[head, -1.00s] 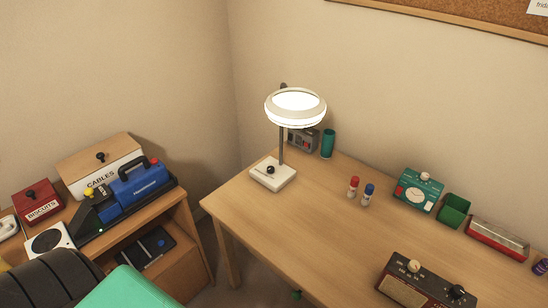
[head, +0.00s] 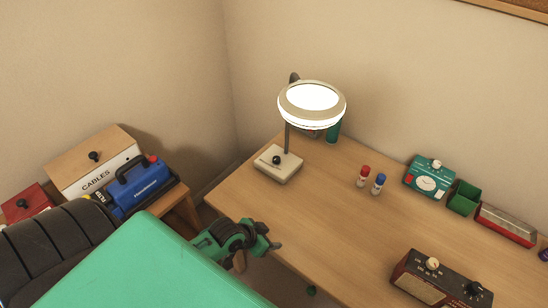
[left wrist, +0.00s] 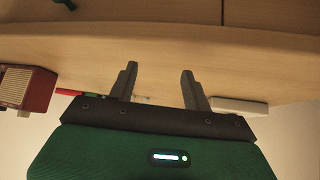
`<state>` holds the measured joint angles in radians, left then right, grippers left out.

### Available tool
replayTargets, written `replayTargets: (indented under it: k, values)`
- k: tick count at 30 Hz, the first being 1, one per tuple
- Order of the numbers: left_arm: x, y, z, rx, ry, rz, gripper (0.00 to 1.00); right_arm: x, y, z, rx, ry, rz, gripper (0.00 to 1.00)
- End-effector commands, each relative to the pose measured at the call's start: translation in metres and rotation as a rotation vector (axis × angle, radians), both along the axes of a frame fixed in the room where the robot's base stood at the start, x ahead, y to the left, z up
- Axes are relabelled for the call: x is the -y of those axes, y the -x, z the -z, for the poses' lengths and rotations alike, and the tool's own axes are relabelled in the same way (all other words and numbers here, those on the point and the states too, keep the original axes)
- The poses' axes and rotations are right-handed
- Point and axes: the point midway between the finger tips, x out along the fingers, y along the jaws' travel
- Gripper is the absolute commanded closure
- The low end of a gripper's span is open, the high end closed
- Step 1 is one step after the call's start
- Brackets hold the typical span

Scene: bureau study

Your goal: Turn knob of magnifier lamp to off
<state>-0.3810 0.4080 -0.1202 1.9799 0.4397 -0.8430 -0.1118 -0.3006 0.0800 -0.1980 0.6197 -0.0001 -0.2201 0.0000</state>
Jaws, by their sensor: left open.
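The magnifier lamp (head: 313,105) stands at the desk's back left corner, its ring head glowing white. Its pale square base (head: 285,175) carries a small black knob (head: 276,160); the knob's setting is too small to read. My left gripper (head: 272,242) is in front of the desk's near left edge, apart from the lamp and the knob. In the left wrist view its two fingers (left wrist: 157,78) are spread with nothing between them. A white slab there, seemingly the lamp base (left wrist: 240,106), lies beyond the right finger. My right gripper does not show.
The desk (head: 330,220) has free room in front of the lamp. Red and blue capped bottles (head: 371,180), a teal timer-like box (head: 430,177), a green bin (head: 464,198) and a brown radio (head: 440,280) stand further right. A low cabinet with a cables box (head: 95,165) is left.

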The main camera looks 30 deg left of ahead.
Motion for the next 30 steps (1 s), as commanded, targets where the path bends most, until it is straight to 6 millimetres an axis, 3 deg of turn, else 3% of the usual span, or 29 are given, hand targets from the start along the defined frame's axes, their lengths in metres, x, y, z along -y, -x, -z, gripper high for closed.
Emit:
replayTargets:
  k: [5,8,12,15,18,22,30]
  values:
    - [-0.035,-0.038,-0.004,0.108,0.032,-0.013,0.5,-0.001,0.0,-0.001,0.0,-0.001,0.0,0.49]
    - [-0.067,-0.066,-0.013,0.195,0.052,-0.039,0.5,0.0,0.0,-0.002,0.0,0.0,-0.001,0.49]
    - [-0.125,-0.107,-0.035,0.337,0.073,-0.104,0.5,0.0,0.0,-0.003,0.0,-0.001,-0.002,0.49]
    - [-0.158,-0.127,-0.05,0.415,0.08,-0.148,0.5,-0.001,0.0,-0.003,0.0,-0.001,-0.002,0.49]
    - [-0.178,-0.137,-0.06,0.461,0.081,-0.176,0.5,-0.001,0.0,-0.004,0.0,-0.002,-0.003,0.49]
    - [-0.185,-0.144,-0.064,0.482,0.084,-0.188,0.5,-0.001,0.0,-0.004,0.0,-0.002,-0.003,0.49]
    - [-0.18,-0.168,-0.054,0.481,0.084,-0.189,0.5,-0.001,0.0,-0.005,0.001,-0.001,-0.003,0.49]
